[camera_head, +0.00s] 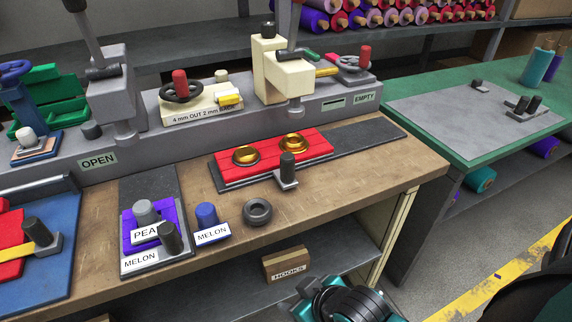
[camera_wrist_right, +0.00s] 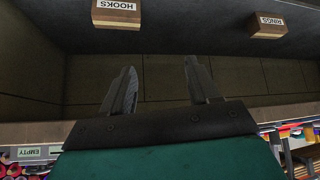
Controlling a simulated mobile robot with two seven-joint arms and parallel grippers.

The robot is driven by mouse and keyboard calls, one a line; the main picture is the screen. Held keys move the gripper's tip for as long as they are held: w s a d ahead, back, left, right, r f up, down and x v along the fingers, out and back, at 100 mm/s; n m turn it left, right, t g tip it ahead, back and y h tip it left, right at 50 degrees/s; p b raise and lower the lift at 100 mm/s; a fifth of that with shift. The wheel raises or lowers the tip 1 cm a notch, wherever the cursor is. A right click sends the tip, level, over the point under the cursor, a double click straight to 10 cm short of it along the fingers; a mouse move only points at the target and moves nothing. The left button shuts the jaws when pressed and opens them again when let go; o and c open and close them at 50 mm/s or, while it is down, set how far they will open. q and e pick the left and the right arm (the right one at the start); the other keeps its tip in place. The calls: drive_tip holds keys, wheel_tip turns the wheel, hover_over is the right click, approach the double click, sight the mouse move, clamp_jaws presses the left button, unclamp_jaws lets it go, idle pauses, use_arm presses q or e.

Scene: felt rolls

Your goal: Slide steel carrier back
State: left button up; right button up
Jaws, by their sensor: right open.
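A dark grey flat carrier (camera_head: 222,185) lies on the wooden bench under red felt (camera_head: 262,172). Two brass rings (camera_head: 294,141) sit on the felt. A steel bracket with a dark upright knob (camera_head: 287,166) is at the carrier's front edge. A dark strip (camera_head: 360,134) extends to its right. My right gripper (camera_head: 345,298) is low in front of the bench, apart from the carrier. In the right wrist view its two fingers (camera_wrist_right: 160,88) are spread with nothing between them. My left gripper is not in view.
A second plate (camera_head: 165,255) with purple felt and labels lies at the left. A blue knob (camera_head: 206,214) and dark ring (camera_head: 257,211) stand on the bench. A cream press (camera_head: 283,75) rises behind the red felt. A HOOKS box (camera_head: 287,265) is on the shelf below.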

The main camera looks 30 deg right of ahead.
drive_tip(key=w+r+n+t, duration=0.1)
drive_tip(key=w+r, duration=0.2)
drive_tip(key=r, duration=0.1)
drive_tip(key=w+r+n+t, duration=0.1)
drive_tip(key=w+r+t, duration=0.1)
drive_tip(key=w+r, duration=0.2)
drive_tip(key=w+a+r+n+t+h, duration=0.1)
drive_tip(key=w+r, duration=0.3)
drive_tip(key=shift+r+b, duration=0.3)
drive_tip(key=shift+r, duration=0.1)
drive_tip(key=w+a+r+n+t+y, duration=0.2)
drive_tip(key=w+a+r+n+t, duration=0.15)
drive_tip(key=r, duration=0.25)
drive_tip(key=w+a+r+n+t+y, duration=0.2)
drive_tip(key=w+r+t, duration=0.15)
drive_tip(key=r, duration=0.25)
drive_tip(key=a+r+n+g+y, duration=0.2)
drive_tip(key=a+r+n+y, duration=0.75)
drive_tip(key=n, duration=0.45)
drive_tip(key=n+g+h, duration=1.4)
drive_tip(key=n+g, duration=0.3)
drive_tip(key=n, duration=0.2)
approach(288, 155)
drive_tip(key=shift+y, duration=0.25)
drive_tip(key=f, duration=1.2)
drive_tip(key=shift+s+d+f, duration=0.1)
drive_tip(key=shift+s+f, duration=0.1)
drive_tip(key=shift+f, duration=0.05)
